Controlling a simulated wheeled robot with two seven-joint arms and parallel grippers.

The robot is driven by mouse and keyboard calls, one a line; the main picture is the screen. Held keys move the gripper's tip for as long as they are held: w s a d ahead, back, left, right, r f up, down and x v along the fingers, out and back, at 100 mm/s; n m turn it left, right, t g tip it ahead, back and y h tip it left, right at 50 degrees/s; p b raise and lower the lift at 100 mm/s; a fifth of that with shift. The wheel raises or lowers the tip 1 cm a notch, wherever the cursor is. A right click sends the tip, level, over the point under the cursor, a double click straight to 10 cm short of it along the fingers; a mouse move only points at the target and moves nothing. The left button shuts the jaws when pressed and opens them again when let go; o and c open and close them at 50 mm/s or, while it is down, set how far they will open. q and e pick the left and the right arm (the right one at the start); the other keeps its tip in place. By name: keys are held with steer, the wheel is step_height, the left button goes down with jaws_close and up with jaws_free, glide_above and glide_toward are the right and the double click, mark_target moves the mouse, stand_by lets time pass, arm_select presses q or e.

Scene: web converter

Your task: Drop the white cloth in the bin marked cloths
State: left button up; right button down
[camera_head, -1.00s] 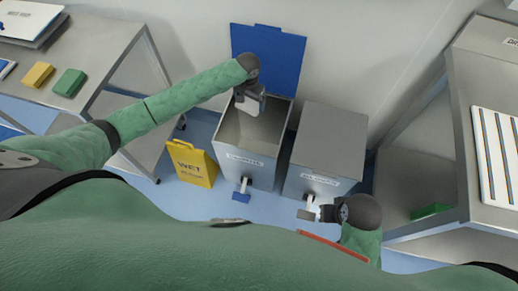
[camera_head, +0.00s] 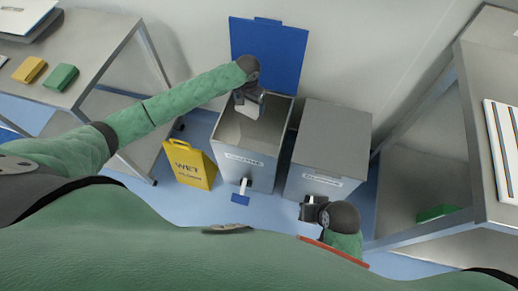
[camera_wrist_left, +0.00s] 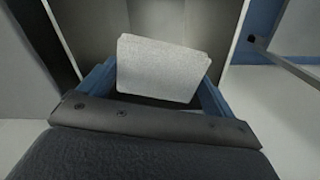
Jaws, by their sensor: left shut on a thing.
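My left gripper (camera_head: 249,100) is shut on the white cloth (camera_head: 250,109), above the mouth of an open steel bin (camera_head: 248,170) with its blue lid (camera_head: 269,57) raised. In the left wrist view the cloth (camera_wrist_left: 160,70) is a pale, flat, folded piece between the blue fingers, with the bin's inner walls beyond it. The label (camera_head: 244,160) on this bin is too blurred to read surely. My right gripper (camera_head: 312,209) is low in front of the closed grey bin to the right. Whether its jaws are open is unclear.
The closed grey bin (camera_head: 328,150) stands right of the open one. A blue pedal (camera_head: 240,198) sits at the open bin's foot. A yellow wet-floor sign (camera_head: 189,165) stands to its left.

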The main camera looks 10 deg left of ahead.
arm_select(q)
steer(key=o, duration=0.7)
steer(key=shift+r, duration=3.85)
arm_select(e)
steer(key=shift+w+a+f, duration=0.15)
steer(key=shift+a+f, duration=0.2)
steer(key=shift+a, duration=0.1)
